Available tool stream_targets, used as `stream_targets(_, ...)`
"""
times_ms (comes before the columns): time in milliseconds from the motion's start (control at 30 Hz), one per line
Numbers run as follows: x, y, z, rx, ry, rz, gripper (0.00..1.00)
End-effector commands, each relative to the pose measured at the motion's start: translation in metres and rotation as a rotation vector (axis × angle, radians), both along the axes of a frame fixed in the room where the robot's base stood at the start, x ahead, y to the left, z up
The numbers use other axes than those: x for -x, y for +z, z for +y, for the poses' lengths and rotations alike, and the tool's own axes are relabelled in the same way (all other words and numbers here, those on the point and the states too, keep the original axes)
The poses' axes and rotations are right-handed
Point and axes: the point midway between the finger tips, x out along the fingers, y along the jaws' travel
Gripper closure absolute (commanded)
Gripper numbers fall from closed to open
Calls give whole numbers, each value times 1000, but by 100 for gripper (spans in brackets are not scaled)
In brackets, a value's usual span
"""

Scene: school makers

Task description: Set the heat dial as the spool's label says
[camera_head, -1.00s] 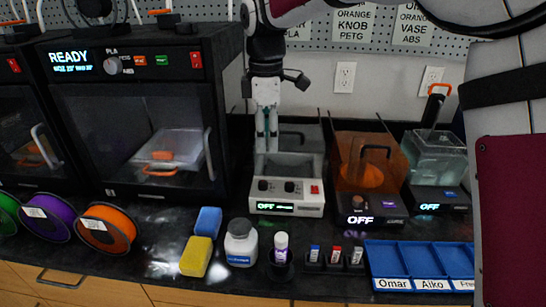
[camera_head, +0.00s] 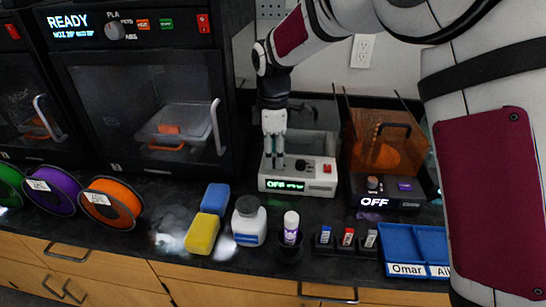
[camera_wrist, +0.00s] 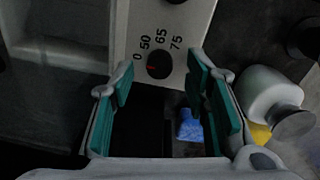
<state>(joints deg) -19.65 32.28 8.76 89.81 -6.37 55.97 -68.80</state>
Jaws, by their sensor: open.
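A white control unit (camera_head: 322,184) with a green-lit display reading OFF stands on the dark counter in the head view. In the wrist view, its black dial (camera_wrist: 158,68) has 0, 50, 65 and 75 printed around it. A small red mark on the dial points leftward, below the 0. My gripper (camera_head: 273,160) is open above the unit's front. In the wrist view, my gripper (camera_wrist: 160,95) has the dial between and just beyond its fingertips, apparently ungripped. An orange spool (camera_head: 127,205), a purple spool (camera_head: 68,199) and a green spool (camera_head: 8,190) stand at left. Their white labels are too small to read.
A black printer (camera_head: 150,80) reading READY stands behind the spools. A yellow sponge (camera_head: 201,234), blue sponge (camera_head: 215,198), white jar (camera_head: 249,222) and capped bottle (camera_head: 291,228) line the counter front. An orange-hooded unit (camera_head: 388,190) and a blue tray (camera_head: 399,238) lie right.

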Motion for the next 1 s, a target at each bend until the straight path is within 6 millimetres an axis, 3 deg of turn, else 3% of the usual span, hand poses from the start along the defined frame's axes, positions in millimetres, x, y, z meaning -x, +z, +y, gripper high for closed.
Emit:
stream_targets(133,0,-11,0,0,0,0,57)
stream_targets(467,-1,-14,0,0,0,-1,57)
stream_targets(667,-1,-14,0,0,0,-1,100)
stream_targets(1000,0,-14,0,1,-26,1,100)
